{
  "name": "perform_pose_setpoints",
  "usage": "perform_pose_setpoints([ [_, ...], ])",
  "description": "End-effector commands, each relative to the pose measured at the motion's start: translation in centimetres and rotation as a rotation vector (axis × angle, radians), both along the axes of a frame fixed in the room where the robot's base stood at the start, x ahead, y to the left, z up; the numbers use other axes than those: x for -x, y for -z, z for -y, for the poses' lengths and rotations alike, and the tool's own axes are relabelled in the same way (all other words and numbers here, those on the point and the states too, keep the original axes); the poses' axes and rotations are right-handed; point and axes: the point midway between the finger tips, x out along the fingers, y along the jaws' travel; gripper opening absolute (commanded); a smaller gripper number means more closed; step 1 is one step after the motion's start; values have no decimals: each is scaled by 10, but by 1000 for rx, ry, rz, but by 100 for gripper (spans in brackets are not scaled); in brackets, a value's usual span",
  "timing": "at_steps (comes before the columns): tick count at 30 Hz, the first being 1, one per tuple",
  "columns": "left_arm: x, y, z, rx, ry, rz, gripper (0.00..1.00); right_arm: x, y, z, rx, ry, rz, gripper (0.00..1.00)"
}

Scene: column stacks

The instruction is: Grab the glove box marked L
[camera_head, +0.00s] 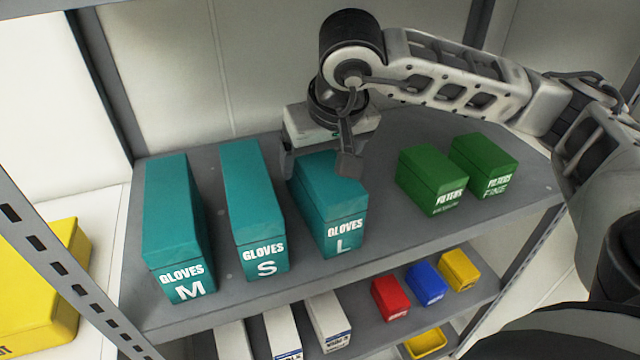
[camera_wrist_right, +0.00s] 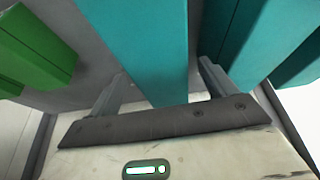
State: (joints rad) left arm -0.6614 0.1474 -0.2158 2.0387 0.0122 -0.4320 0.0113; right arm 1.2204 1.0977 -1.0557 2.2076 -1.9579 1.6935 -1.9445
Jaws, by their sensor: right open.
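The teal glove box marked L (camera_head: 335,215) stands on the upper shelf, to the right of the box marked S (camera_head: 257,215) and the box marked M (camera_head: 176,235). My right gripper (camera_head: 320,165) is open over the rear part of the L box, with one finger on each side of it. In the right wrist view the L box (camera_wrist_right: 145,45) shows between the two fingers of the gripper (camera_wrist_right: 160,90). I cannot tell whether the fingers touch it. My left gripper is not in view.
Two green filter boxes (camera_head: 432,180) stand to the right on the upper shelf (camera_head: 400,240). The lower shelf holds white boxes (camera_head: 328,318) and small red (camera_head: 390,298), blue (camera_head: 427,284) and yellow (camera_head: 459,270) boxes. A perforated post (camera_head: 40,245) rises at the left.

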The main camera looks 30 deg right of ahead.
Motion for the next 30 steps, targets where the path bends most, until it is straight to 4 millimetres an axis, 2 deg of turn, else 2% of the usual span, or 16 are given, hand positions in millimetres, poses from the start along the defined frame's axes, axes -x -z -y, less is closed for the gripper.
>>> perform_pose_setpoints([
  [6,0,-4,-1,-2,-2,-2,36,-10,28,2,0,1,-3,84],
  [15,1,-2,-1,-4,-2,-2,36,-12,33,2,0,0,-1,84],
  [21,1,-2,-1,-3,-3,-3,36,-12,33,2,-1,0,-1,28],
  [22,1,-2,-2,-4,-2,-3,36,-12,33,2,0,0,-1,22],
  [30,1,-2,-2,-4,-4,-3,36,-12,31,2,-2,0,3,22],
])
